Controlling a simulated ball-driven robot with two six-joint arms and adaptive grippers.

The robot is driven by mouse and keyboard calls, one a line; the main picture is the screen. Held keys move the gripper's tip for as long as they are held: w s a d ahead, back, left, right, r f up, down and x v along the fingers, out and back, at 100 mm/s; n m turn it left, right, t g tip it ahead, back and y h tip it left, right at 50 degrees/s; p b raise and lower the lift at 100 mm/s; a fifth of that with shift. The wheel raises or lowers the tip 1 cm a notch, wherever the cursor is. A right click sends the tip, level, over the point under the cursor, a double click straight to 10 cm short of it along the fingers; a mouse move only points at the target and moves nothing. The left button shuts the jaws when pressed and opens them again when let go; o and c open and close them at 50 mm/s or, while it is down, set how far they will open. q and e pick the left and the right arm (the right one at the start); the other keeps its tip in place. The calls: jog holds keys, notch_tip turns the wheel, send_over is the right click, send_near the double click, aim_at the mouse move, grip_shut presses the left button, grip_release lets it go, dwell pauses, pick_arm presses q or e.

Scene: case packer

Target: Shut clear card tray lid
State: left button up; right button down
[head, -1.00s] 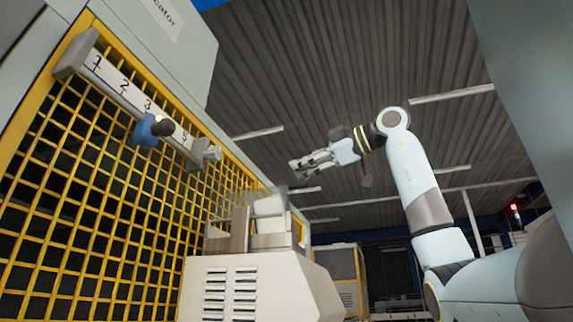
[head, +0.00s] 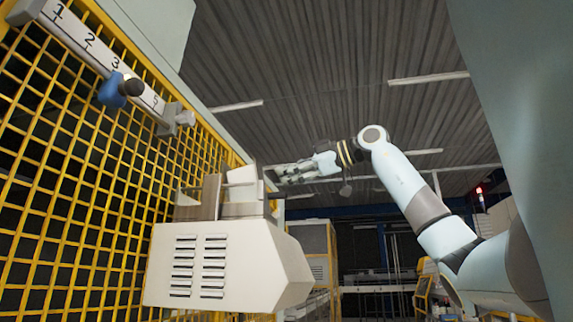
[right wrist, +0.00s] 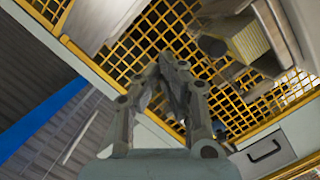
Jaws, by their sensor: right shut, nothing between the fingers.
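The card tray (head: 209,198) sits on top of a cream machine housing in the head view, in front of the yellow mesh. It shows brown-grey upright plates and a white block (head: 241,180). A faint see-through edge around the block may be the clear lid; its angle cannot be made out. My right gripper (head: 272,176) is shut and empty, its tips close to the right side of the tray in the picture; whether they touch cannot be told. In the right wrist view the closed fingers (right wrist: 173,68) point toward the mesh. My left gripper is not in view.
The cream housing (head: 222,265) with vent slots stands below the tray. A yellow mesh guard (head: 75,190) fills the left, with a numbered scale (head: 88,45) and blue knob (head: 112,90).

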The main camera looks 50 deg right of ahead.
jog(key=shift+w+d+f+m+b, duration=0.1)
jog(key=shift+d+f+m+b, duration=0.2)
jog(key=shift+f, duration=0.45)
jog(key=shift+w+d+f+m+b, duration=0.15)
jog(key=shift+d+f+m, duration=0.15)
jog(key=shift+f, duration=0.4)
notch_tip(320, 180, up, 10)
dwell(0.3)
